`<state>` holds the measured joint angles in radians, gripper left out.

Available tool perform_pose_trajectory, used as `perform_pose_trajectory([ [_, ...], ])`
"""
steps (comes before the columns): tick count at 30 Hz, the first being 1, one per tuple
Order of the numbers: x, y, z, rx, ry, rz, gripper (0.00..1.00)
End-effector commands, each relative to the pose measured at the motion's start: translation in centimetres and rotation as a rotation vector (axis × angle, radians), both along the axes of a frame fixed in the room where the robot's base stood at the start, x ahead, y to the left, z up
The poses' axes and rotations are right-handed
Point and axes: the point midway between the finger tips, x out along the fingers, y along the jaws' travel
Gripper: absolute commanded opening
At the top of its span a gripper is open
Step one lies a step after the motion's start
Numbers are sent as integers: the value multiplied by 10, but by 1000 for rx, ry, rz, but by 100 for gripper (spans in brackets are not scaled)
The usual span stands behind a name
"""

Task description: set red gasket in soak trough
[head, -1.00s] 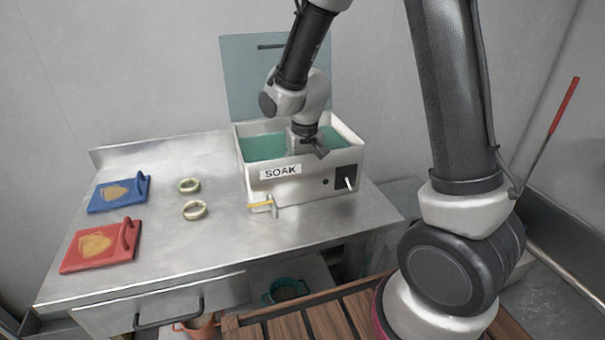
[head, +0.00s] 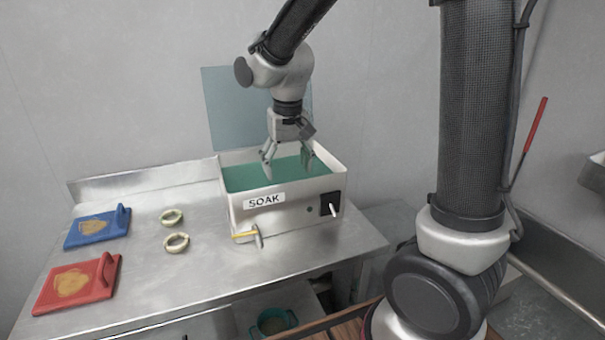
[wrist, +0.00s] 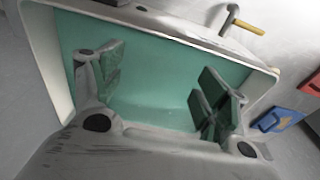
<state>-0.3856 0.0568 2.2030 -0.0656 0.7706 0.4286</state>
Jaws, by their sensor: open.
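The soak trough (head: 285,217) is a white open box labelled SOAK, with green liquid inside and a clear lid (head: 225,110) raised behind it. My gripper (head: 287,172) is open, pointing down over the trough with its fingertips spread near the liquid level. In the wrist view, my gripper (wrist: 160,88) has nothing between its fingers, and the green inside of the trough (wrist: 46,62) shows beyond them. I can make out no red gasket in any view; whether one lies under the liquid I cannot tell.
A pale green ring (head: 172,217) and a cream ring (head: 177,243) lie on the steel bench (head: 205,285). A blue pad (head: 97,228) and a red pad (head: 77,284) with handles lie further left. A yellow-handled tap (head: 246,236) juts from the trough's front.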

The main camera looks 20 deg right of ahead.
Motion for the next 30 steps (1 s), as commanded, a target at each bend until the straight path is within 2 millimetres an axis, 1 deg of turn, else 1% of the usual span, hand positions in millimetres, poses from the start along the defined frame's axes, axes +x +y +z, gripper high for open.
perform_pose_trajectory([
  [3, -1, -1, 3, 1, -2, -1, 75],
  [5, -4, -6, 8, 3, -8, -3, 75],
  [8, -19, -26, 26, 11, -33, -8, 75],
  [11, -52, -61, 53, 23, -78, -13, 75],
  [12, -68, -76, 63, 25, -99, -15, 75],
  [13, -82, -86, 70, 26, -114, -15, 75],
  [14, -95, -96, 75, 26, -129, -15, 75],
  [15, -112, -107, 81, 25, -149, -16, 75],
  [18, -153, -128, 89, 21, -193, -13, 75],
  [21, -184, -141, 91, 13, -227, -11, 75],
  [24, -202, -147, 90, 5, -246, -7, 75],
  [27, -209, -149, 89, 3, -254, -6, 75],
  [30, -210, -149, 89, 2, -254, -5, 75],
])
